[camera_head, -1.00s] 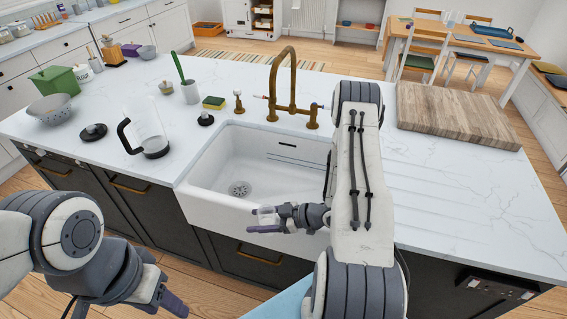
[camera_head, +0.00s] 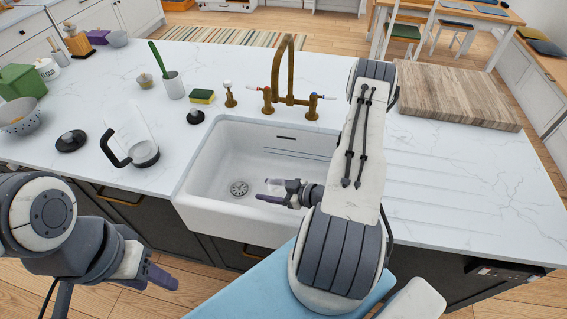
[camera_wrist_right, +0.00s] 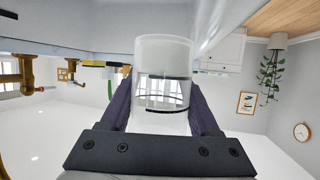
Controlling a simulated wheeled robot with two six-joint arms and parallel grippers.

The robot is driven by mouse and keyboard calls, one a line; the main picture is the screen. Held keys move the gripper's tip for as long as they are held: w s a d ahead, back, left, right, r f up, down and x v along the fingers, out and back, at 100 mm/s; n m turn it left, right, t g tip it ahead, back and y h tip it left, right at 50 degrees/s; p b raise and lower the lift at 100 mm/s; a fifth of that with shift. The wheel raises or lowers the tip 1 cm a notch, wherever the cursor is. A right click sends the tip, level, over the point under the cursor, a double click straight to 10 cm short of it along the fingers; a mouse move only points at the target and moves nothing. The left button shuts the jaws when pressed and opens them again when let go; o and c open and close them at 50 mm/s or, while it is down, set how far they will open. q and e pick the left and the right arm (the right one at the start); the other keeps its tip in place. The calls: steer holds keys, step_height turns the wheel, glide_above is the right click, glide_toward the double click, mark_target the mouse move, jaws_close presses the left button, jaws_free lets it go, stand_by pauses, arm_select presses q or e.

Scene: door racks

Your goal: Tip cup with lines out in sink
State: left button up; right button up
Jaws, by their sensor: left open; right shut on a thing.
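The cup with lines (camera_head: 274,184) is small and clear. My right gripper (camera_head: 277,191) is shut on it and holds it over the white sink (camera_head: 212,165). In the right wrist view the clear cup (camera_wrist_right: 162,72) sits between the two fingers, with dark lines around it; that view appears turned over, with the floor at the top. I cannot tell how far the cup is tilted or whether anything is in it. My left gripper (camera_head: 163,276) is open and empty, in front of the counter at the lower left.
A brass tap (camera_head: 285,80) stands behind the sink. A yellow-green sponge (camera_head: 202,96), a glass jug (camera_head: 145,153) and a grey cup with a green brush (camera_head: 173,86) stand left of it. A wooden board (camera_head: 455,92) lies at the back right. The counter right of the sink is clear.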

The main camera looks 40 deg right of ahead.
mark_target(274, 180)
steer(key=shift+w+d, duration=0.1)
steer(key=shift+d, duration=0.05)
steer(key=shift+w+d+f+m+g+y, duration=0.35)
steer(key=shift+d+f+m+g+y, duration=0.3)
steer(key=shift+m, duration=0.35)
steer(key=shift+w+d+f+m+y+b, duration=0.2)
steer(key=shift+d+f+m+y+b, duration=0.1)
steer(key=shift+f+m, duration=0.1)
steer(key=shift+w+d+f+m+y+b, duration=0.2)
steer(key=shift+f+m+y, duration=0.1)
steer(key=shift+m, duration=0.1)
steer(key=shift+w+d+r+m+g, duration=0.2)
steer(key=shift+d+r+m+g, duration=0.05)
steer(key=shift+r+m, duration=0.05)
steer(key=shift+w+d+r+m+y, duration=0.15)
steer(key=shift+d+m+y, duration=0.05)
steer(key=shift+m+y, duration=0.15)
steer(key=shift+r+m+g+y+p, duration=0.3)
steer(key=shift+r+m+y, duration=0.1)
steer(key=shift+m, duration=0.15)
steer(key=shift+r+m+y, duration=0.35)
steer(key=shift+m+y, duration=0.05)
steer(key=shift+m, duration=0.2)
steer(key=shift+r+m+g+y, duration=0.3)
steer(key=shift+r+m+y, duration=0.45)
steer(key=shift+m, duration=0.45)
stand_by(0.5)
